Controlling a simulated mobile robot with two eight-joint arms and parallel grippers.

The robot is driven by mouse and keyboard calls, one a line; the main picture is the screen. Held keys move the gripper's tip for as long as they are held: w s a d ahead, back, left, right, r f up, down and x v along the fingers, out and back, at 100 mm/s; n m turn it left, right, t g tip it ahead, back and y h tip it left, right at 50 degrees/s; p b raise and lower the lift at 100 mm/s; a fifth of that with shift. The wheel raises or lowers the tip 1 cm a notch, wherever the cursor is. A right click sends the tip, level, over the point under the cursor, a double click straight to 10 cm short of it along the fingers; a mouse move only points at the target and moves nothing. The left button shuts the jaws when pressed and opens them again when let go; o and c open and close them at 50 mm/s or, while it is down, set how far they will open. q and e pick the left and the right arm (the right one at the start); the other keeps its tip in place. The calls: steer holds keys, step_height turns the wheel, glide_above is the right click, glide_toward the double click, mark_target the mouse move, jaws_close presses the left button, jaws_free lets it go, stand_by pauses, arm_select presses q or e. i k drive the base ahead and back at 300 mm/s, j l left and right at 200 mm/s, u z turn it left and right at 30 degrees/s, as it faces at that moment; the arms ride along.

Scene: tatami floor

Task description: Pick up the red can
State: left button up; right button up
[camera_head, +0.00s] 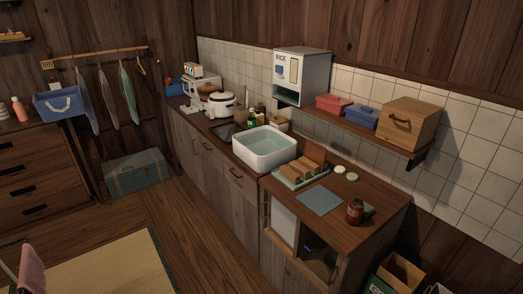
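A small dark red can-like container (355,211) stands upright near the front right of the wooden counter (376,195). It has a pale label band, and a green item (369,209) lies just behind it. No other red can is visible. Neither of my grippers shows in the head view, so their positions relative to the can cannot be seen.
A blue-grey mat (319,201), a tray of wooden pieces (290,183) and a white basin (264,148) share the counter. A wall shelf (376,133) overhangs behind. Open boxes (401,272) stand on the floor at right. The wooden floor (205,250) is clear.

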mark_target(355, 208)
steer(key=i+l, duration=0.2)
steer(key=i, duration=0.45)
steer(key=i+l+z, duration=0.1)
steer(key=i, duration=0.5)
steer(key=l, duration=0.1)
